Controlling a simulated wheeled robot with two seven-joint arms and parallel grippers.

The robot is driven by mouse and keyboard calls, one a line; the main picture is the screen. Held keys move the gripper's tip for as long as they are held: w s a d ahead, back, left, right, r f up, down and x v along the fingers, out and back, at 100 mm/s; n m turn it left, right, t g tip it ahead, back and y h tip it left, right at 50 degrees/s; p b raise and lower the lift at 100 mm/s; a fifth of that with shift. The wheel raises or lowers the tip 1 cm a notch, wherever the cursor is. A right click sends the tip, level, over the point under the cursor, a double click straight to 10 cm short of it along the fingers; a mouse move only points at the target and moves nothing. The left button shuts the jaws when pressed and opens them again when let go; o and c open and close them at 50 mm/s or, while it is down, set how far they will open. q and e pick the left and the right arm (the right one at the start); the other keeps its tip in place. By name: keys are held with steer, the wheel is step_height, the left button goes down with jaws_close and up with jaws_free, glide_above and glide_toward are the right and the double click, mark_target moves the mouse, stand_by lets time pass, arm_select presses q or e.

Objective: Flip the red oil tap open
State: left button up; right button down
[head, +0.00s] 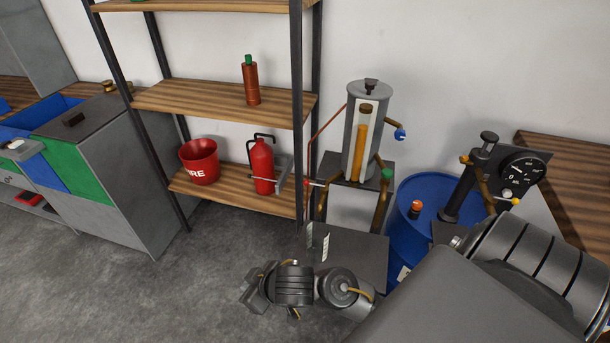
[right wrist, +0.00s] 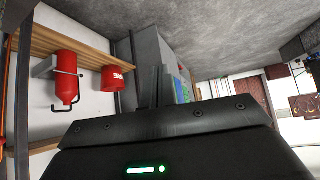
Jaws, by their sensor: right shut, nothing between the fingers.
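The oil stand's clear cylinder (head: 361,135) holds amber fluid and stands on a dark stand right of the shelf. A small red tap handle (head: 314,183) shows at the left side of this stand, beside a brass pipe. It looks about level, but it is too small to read its exact position. My right gripper (head: 249,294) is low in front of the shelf, pointing left, well below and left of the red tap and apart from it. Its fingers (right wrist: 158,86) are shut and empty in the right wrist view. My left gripper is not in view.
A blue barrel (head: 405,232) stands right of the oil stand, near a black dial gauge (head: 522,172). Other taps have a blue knob (head: 400,134) and a green knob (head: 387,174). A fire extinguisher (head: 262,166) and a red bucket (head: 199,161) sit on the low shelf. Floor at left is clear.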

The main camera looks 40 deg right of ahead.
steer(key=w+a+r+n+y, duration=0.2)
steer(key=w+a, duration=0.1)
steer(key=w, duration=0.6)
steer(key=w+d+r+m+g+h, duration=0.1)
steer(key=w+d+r+g+h, duration=0.1)
steer(key=w+d, duration=0.7)
steer(key=d+r+m+g+h, duration=0.1)
steer(key=d+r+m, duration=0.3)
steer(key=d, duration=0.9)
steer(key=d+r+m+g+h, duration=0.1)
steer(key=d+r+m+h, duration=0.2)
steer(key=d, duration=0.9)
step_height(320, 180, up, 4)
steer(key=m, duration=0.2)
steer(key=shift+s+d+m+g, duration=0.2)
steer(key=shift+d+m+g, duration=0.1)
steer(key=shift+d, duration=0.1)
